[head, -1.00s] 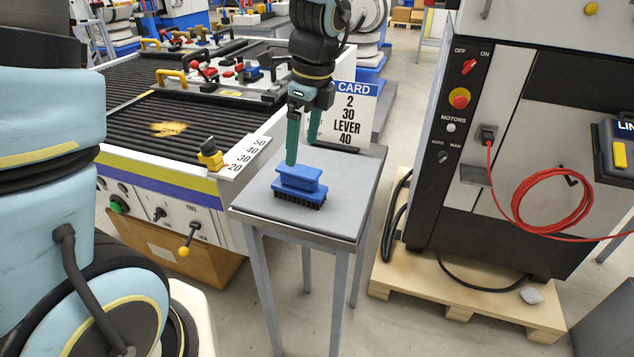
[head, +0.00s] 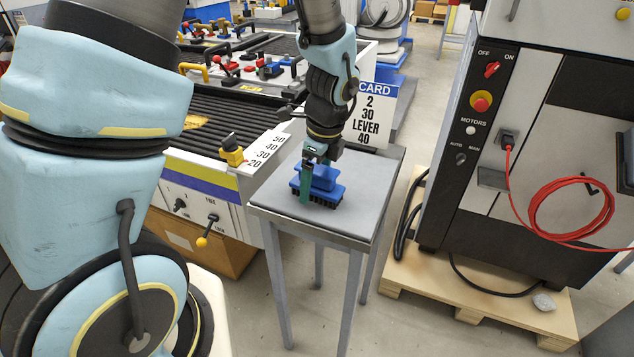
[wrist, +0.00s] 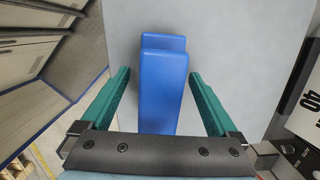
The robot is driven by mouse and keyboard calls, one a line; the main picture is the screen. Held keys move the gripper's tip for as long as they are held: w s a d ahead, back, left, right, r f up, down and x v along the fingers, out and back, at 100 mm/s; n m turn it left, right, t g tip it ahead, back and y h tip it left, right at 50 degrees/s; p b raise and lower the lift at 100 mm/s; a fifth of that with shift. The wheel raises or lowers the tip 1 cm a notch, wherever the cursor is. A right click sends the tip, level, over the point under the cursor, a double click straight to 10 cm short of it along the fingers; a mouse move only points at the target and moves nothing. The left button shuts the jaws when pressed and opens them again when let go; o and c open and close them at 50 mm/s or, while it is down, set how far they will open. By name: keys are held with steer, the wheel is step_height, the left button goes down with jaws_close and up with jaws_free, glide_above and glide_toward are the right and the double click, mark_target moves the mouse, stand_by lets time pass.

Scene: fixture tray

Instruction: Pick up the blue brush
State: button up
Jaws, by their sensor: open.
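The blue brush (head: 325,178) stands upright on its black bristles on the small grey table (head: 365,195). Its blue handle block (wrist: 163,92) shows from above in the wrist view. My gripper (head: 312,184) points down at the brush, with a green finger in front of it in the head view. In the wrist view my gripper (wrist: 160,90) is open, with one green finger on each side of the handle and a visible gap on both sides. The far finger is hidden by the brush in the head view.
A sign card (head: 366,115) stands at the table's back edge. A machine with black rollers (head: 190,125) is to the left. A grey cabinet with a red cable (head: 560,215) stands on a pallet to the right. The table top around the brush is clear.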

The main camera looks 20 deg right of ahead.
jaws_close()
stand_by(0.7)
steer(key=shift+r, duration=0.15)
step_height(320, 180, up, 10)
steer(key=shift+f+b, duration=0.1)
steer(key=shift+b, duration=0.55)
